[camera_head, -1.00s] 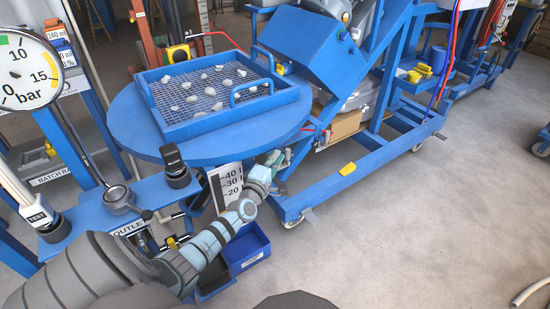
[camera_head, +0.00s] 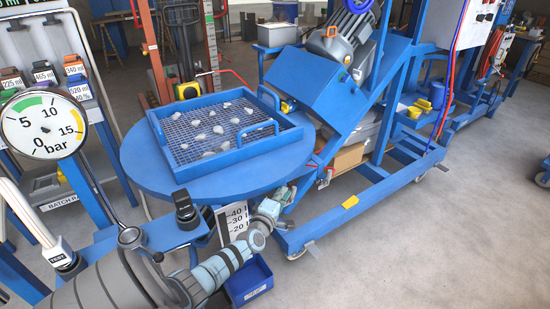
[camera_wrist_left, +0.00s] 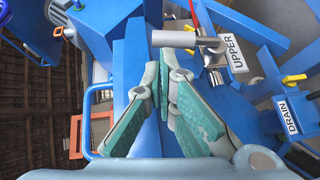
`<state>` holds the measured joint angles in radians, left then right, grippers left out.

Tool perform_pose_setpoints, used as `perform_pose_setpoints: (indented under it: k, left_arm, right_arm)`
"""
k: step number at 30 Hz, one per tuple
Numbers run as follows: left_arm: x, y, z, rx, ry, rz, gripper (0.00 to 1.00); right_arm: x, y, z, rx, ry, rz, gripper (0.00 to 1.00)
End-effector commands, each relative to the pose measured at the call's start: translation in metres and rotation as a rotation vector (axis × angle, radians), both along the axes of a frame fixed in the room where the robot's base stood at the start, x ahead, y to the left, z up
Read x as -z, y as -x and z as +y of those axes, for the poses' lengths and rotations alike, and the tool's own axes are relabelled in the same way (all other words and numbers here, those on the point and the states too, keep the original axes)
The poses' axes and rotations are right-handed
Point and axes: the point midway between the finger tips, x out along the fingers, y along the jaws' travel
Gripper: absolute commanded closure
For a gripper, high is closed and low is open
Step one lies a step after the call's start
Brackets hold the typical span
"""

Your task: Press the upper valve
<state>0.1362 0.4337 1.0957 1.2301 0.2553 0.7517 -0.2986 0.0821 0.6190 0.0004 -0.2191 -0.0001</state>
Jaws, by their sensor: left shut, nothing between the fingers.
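The white UPPER label (camera_wrist_left: 232,54) shows in the left wrist view beside a silver metal fitting (camera_wrist_left: 213,56) with a red lever (camera_wrist_left: 194,13). A silver cylinder (camera_wrist_left: 174,39) sticks out to the left of this fitting, just beyond my fingertips. My left gripper (camera_wrist_left: 162,68) is shut and empty, its teal fingers close to the cylinder; I cannot tell whether they touch. In the head view my left gripper (camera_head: 279,200) is below the right edge of the round blue table, and the valve is too small to make out. My right gripper is not in view.
A DRAIN label (camera_wrist_left: 287,115) and a yellow handle (camera_wrist_left: 294,78) are at the right of the wrist view. The round blue table (camera_head: 133,165) bears a mesh tray (camera_head: 291,134). A pressure gauge (camera_head: 43,124) stands left; open floor (camera_head: 430,250) lies right.

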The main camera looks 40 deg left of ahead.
Motion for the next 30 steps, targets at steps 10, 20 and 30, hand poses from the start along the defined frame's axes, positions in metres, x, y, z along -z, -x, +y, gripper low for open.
perform_pose_setpoints:
  k: [10,20,30]
  left_arm:
    - [-0.007,0.067,-0.027,0.003,0.001,0.005,1.0]
    - [-0.012,0.103,-0.041,0.0,0.001,0.004,1.0]
    - [-0.007,0.105,-0.042,0.006,-0.016,0.018,1.0]
  right_arm:
    - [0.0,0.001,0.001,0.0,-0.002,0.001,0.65]
    - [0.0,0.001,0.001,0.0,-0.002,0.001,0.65]
    - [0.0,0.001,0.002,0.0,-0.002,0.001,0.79]
